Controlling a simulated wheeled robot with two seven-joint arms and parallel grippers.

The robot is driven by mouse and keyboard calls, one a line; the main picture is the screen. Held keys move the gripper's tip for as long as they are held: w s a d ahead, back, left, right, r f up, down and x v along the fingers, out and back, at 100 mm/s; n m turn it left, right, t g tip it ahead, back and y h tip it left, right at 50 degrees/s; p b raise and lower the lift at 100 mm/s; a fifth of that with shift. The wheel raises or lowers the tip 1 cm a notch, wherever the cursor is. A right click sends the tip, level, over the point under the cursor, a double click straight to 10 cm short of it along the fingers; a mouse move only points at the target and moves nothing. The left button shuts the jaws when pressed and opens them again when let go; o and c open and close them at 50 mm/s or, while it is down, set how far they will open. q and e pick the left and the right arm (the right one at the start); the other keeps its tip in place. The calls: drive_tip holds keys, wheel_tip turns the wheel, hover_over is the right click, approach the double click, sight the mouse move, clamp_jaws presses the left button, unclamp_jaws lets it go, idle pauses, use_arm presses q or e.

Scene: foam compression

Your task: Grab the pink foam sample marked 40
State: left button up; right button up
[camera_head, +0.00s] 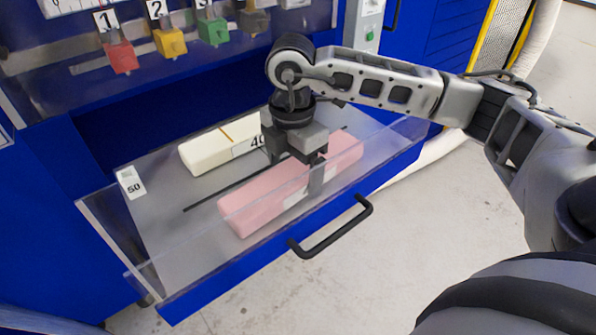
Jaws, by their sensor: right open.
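The pink foam sample (262,198) is a long block lying in the open drawer (165,240), seen partly through the drawer's clear front wall. My right gripper (297,180) points down over the middle of the pink block. Its jaws are open, with one finger on the far side and the other in front of the block on the near side. Whether the fingers touch the foam I cannot tell. My left gripper is not in view.
A thin dark divider (222,191) runs between the white and pink blocks. The black drawer handle (335,232) sticks out in front. Red, yellow and green numbered pieces (170,42) hang above.

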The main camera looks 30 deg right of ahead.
drive_tip(key=shift+f, duration=0.95)
drive_tip(key=shift+c, duration=0.3)
drive_tip(key=c, duration=1)
